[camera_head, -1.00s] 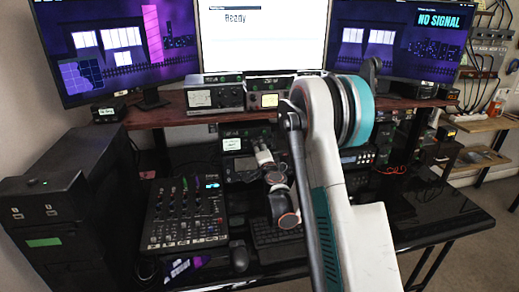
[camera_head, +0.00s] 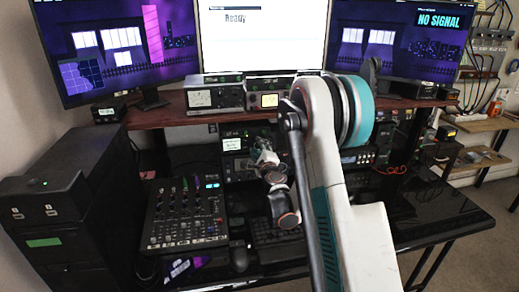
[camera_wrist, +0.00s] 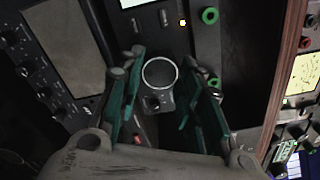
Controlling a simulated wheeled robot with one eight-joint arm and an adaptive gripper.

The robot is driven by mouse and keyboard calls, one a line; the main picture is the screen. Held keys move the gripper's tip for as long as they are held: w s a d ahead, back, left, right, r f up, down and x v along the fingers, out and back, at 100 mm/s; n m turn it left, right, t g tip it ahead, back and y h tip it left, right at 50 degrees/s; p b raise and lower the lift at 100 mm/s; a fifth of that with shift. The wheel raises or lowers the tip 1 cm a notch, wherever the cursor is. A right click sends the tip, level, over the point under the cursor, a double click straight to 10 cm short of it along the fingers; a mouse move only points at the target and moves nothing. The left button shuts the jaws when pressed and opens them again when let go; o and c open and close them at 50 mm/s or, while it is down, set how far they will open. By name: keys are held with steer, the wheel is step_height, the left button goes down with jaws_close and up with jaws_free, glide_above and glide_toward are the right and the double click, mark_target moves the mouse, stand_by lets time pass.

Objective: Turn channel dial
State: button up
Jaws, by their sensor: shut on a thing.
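The channel dial (camera_wrist: 159,73) is a dark round knob with a pale rim on a dark equipment panel (camera_wrist: 179,30), in the middle of the wrist view. My gripper (camera_wrist: 163,62) has its green-padded fingers on both sides of the dial and is shut on it. In the head view my gripper (camera_head: 262,150) is at the front of the equipment under the wooden shelf; the dial is hidden there.
A wooden shelf (camera_head: 165,114) with small devices runs above my gripper. An audio mixer (camera_head: 186,217) lies on the desk at left. The right monitor (camera_head: 395,36) reads "NO SIGNAL"; the middle monitor (camera_head: 262,38) reads "Ready". Green sockets (camera_wrist: 209,16) sit near the dial.

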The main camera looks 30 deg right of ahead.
steer(key=shift+s, duration=0.1)
stand_by(0.3)
steer(key=shift+f, duration=0.1)
steer(key=o, duration=0.8)
steer(key=v, duration=0.7)
steer(key=shift+s, duration=0.25)
steer(key=shift+a, duration=0.1)
